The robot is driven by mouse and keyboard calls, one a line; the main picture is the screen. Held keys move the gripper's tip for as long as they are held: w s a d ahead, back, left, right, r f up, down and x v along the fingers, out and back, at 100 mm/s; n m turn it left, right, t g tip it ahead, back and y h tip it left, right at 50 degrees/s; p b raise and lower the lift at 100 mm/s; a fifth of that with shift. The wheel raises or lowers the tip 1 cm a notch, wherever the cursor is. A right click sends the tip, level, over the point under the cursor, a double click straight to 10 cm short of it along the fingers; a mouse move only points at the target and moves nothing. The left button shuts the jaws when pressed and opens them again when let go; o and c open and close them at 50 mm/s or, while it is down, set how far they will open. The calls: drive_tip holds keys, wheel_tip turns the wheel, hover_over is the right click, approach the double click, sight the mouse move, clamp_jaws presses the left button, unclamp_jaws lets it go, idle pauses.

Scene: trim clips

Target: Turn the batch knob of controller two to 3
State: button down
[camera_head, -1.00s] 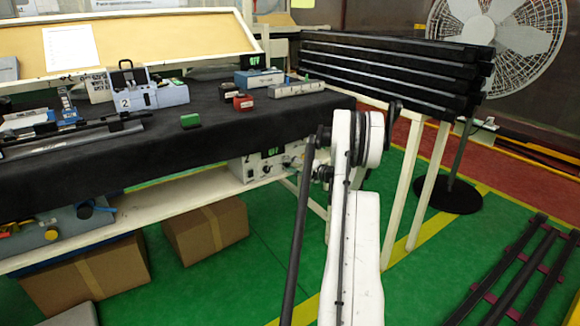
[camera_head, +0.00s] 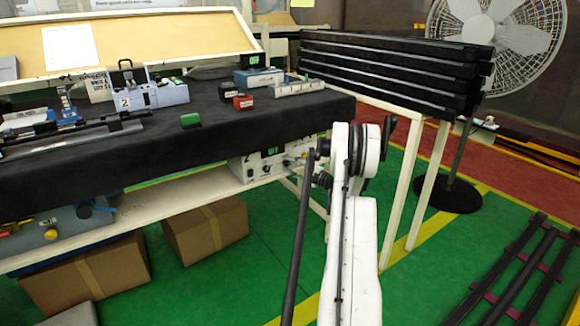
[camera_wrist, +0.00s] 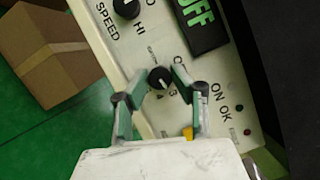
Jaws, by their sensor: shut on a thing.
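A light-coloured controller with a green-lit OFF display (camera_wrist: 197,18) fills much of the wrist view. Its small black knob (camera_wrist: 159,78) has a white pointer mark, and a printed 3 stands close beside it. The knob's full label is partly hidden, so its name cannot be read. My gripper (camera_wrist: 162,76) has its two green-padded fingers closed on either side of this knob. The exact pointer direction is hard to tell. In the head view the controller (camera_head: 249,170) sits on the shelf under the black-covered table, and my gripper cannot be made out clearly there.
A larger black SPEED knob (camera_wrist: 126,8) lies beyond the gripped knob. A yellow part (camera_wrist: 187,133) and small indicators are near the fingers. A cardboard box (camera_head: 204,228) stands below the shelf. A rack of black beams (camera_head: 385,70) stands right of the table.

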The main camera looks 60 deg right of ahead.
drive_tip(key=c, duration=1.5)
unclamp_jaws()
drive_tip(key=shift+o, duration=0.2)
drive_tip(key=shift+s, duration=0.1)
drive_tip(key=s+f, duration=0.1)
drive_tip(key=s, duration=1)
drive_tip(key=shift+s+a, duration=0.35)
drive_tip(key=shift+s, duration=0.05)
